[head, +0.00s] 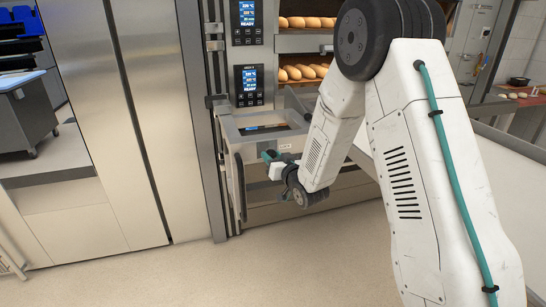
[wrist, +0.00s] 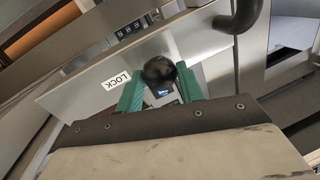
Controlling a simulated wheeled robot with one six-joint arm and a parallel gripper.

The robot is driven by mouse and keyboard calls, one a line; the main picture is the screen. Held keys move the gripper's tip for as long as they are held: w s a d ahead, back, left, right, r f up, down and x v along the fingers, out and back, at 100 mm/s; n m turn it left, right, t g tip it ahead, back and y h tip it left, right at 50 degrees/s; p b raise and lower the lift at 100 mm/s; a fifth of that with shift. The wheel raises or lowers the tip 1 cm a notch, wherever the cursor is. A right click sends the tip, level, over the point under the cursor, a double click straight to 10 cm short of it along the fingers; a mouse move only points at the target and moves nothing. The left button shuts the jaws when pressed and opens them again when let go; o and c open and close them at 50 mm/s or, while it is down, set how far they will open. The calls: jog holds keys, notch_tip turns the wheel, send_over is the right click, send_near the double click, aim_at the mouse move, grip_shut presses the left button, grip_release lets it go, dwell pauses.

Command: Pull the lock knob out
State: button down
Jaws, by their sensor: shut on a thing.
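The lock knob is a round black knob (wrist: 158,70) in the wrist view, on a light metal panel beside a white label reading LOCK (wrist: 115,80). My gripper (wrist: 160,90) has green fingers, one on each side of the knob, and is shut on it. In the head view my gripper (head: 270,158) is at the front of the grey metal unit (head: 228,130) below the lower display. The knob cannot be made out there. How far the knob stands out from the panel cannot be told.
A dark vertical handle (head: 241,185) is on the unit, left of my gripper. Two control displays (head: 249,80) and oven decks with bread loaves (head: 305,72) are above. A tall steel cabinet (head: 140,110) stands at left. The floor (head: 200,275) in front is clear.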

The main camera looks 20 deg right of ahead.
jog(key=shift+s, duration=0.9)
jog(key=c, duration=0.9)
grip_release()
jog(key=shift+s, duration=0.1)
jog(key=s+d, duration=0.1)
jog(key=s, duration=0.6)
jog(key=shift+s+d, duration=0.25)
jog(key=shift+s, duration=0.05)
